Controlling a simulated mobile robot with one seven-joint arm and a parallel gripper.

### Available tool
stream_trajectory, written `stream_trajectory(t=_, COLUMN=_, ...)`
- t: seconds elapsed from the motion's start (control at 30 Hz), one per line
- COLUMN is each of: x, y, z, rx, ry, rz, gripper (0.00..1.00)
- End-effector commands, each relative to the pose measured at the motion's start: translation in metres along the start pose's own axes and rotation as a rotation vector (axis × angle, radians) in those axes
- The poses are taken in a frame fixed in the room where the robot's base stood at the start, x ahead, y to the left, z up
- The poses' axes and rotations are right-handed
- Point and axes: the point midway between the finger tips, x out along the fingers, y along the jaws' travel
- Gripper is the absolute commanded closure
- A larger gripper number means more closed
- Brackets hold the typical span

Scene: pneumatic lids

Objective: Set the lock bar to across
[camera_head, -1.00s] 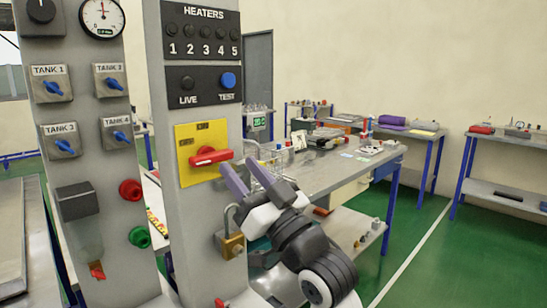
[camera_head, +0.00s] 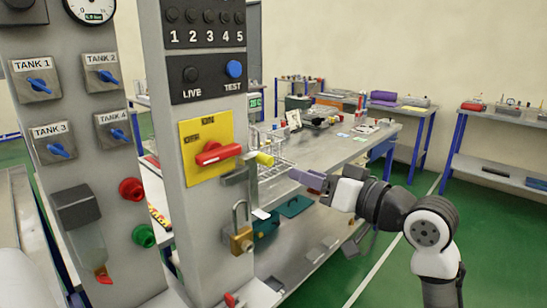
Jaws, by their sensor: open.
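A yellow switch plate (camera_head: 190,172) on the grey post carries a red rotary handle (camera_head: 217,153), which lies roughly level. Just below and right of the handle are a grey metal bar (camera_head: 236,176) and a yellow knob (camera_head: 265,159) at the post's right edge. These look like the lock bar, but its exact setting is hard to tell. A brass padlock (camera_head: 241,240) hangs below, its shackle up. My gripper (camera_head: 306,178) is right of the knob, apart from it, with purple-grey fingers pointing left. It is open and empty; the gap between the fingers is hard to see.
A second post at left has tank switches (camera_head: 59,151), a red button (camera_head: 131,189) and a green button (camera_head: 143,236). A cluttered workbench (camera_head: 345,150) stands behind my gripper. Green floor is clear at right.

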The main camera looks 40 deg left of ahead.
Motion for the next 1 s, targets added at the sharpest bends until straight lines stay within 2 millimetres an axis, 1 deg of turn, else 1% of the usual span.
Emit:
stream_trajectory(t=0.03, x=0.013, y=-0.002, z=-0.003, rx=0.002, ry=-0.002, rz=-0.003, gripper=0.58)
stream_trajectory(t=0.2, x=0.049, y=-0.002, z=-0.003, rx=0.001, ry=-0.001, rz=-0.002, gripper=0.58)
stream_trajectory(t=0.4, x=0.082, y=-0.001, z=-0.002, rx=0.001, ry=0.000, rz=-0.001, gripper=0.58)
stream_trajectory(t=0.6, x=0.096, y=0.000, z=-0.001, rx=0.000, ry=0.001, rz=0.000, gripper=0.58)
stream_trajectory(t=0.87, x=0.097, y=0.000, z=0.000, rx=-0.001, ry=0.002, rz=0.001, gripper=0.58)
stream_trajectory(t=0.9, x=0.097, y=0.000, z=0.000, rx=-0.001, ry=0.002, rz=0.001, gripper=0.59)
stream_trajectory(t=1.0, x=0.097, y=0.000, z=0.000, rx=-0.001, ry=0.002, rz=0.001, gripper=0.72)
